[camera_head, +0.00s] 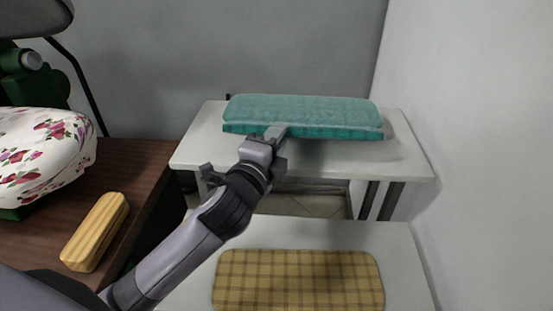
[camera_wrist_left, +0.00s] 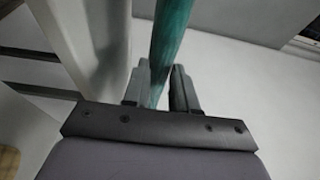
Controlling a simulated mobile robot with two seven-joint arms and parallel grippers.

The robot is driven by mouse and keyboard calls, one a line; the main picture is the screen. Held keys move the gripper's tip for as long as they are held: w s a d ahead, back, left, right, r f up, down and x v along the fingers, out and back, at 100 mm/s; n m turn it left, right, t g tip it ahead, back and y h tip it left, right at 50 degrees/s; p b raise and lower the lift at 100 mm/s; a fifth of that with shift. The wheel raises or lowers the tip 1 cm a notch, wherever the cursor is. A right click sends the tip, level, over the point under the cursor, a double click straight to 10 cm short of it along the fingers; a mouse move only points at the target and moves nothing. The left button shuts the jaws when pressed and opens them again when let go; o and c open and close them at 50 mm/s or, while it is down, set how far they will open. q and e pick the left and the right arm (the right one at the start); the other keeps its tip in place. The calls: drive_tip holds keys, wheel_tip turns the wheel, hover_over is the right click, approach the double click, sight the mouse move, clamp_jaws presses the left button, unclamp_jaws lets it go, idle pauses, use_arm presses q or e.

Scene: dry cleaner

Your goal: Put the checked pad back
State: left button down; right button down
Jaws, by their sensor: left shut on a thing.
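A tan checked pad (camera_head: 298,280) with a brown grid lies flat on the lower white surface at the bottom of the head view, its near edge close to the frame's edge. My left gripper (camera_head: 276,134) is shut on the near edge of a teal pad (camera_head: 303,112). The teal pad is over the white table (camera_head: 207,150) at the back and a shadow shows beneath it. In the left wrist view the teal pad (camera_wrist_left: 168,45) shows edge-on between the two fingers (camera_wrist_left: 159,90). My right gripper is not in view.
A wooden block (camera_head: 95,232) lies on a brown counter (camera_head: 135,165) at the left, near a flowered padded board (camera_head: 45,155) and green equipment (camera_head: 35,85). A white wall (camera_head: 475,150) bounds the right side. A gap separates the two white surfaces.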

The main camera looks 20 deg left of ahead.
use_arm(q)
drive_tip(key=shift+f+b, duration=0.9)
drive_tip(key=shift+f, duration=1.75)
drive_tip(key=c, duration=0.9)
unclamp_jaws()
drive_tip(key=shift+f, duration=0.1)
